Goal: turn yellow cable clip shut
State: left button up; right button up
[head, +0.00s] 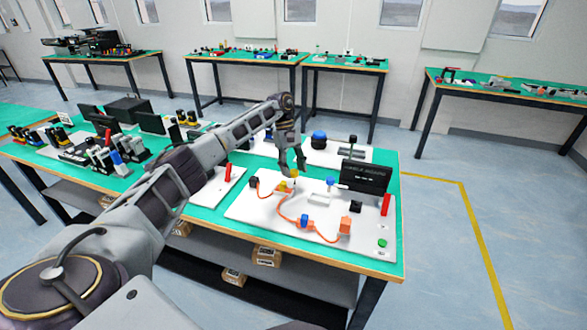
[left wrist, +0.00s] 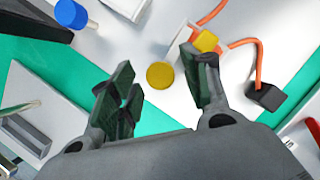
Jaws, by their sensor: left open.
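The yellow cable clip shows as a yellow block (head: 282,187) on the orange cable (head: 291,212), on a white board (head: 245,212). In the left wrist view the yellow block (left wrist: 207,41) sits beside the right finger, which partly covers it. A round yellow knob (left wrist: 159,75) shows nearby between my fingers; I cannot tell how it joins the block. My left gripper (head: 293,171) is open and points down over this spot; in the left wrist view its fingers (left wrist: 163,82) stand apart, with nothing clearly held. My right gripper is not in view.
A blue clip (head: 304,221) and an orange block (head: 345,226) sit along the cable. A blue knob (head: 330,182), black display (head: 365,177), red handle (head: 386,205) and green button (head: 382,243) stand on the right. A black block (left wrist: 268,97) ends the cable near the gripper.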

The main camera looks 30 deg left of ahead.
pick_arm(q)
jog(key=v, duration=1.1)
jog(key=shift+r, duration=0.35)
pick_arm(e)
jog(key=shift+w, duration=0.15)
pick_arm(q)
jog(key=shift+w+a, duration=0.1)
jog(key=shift+a, duration=0.05)
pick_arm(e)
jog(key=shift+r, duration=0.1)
pick_arm(q)
notch_tip(320, 180, up, 22)
jog(key=p, duration=2.1)
jog(key=shift+p, duration=0.4)
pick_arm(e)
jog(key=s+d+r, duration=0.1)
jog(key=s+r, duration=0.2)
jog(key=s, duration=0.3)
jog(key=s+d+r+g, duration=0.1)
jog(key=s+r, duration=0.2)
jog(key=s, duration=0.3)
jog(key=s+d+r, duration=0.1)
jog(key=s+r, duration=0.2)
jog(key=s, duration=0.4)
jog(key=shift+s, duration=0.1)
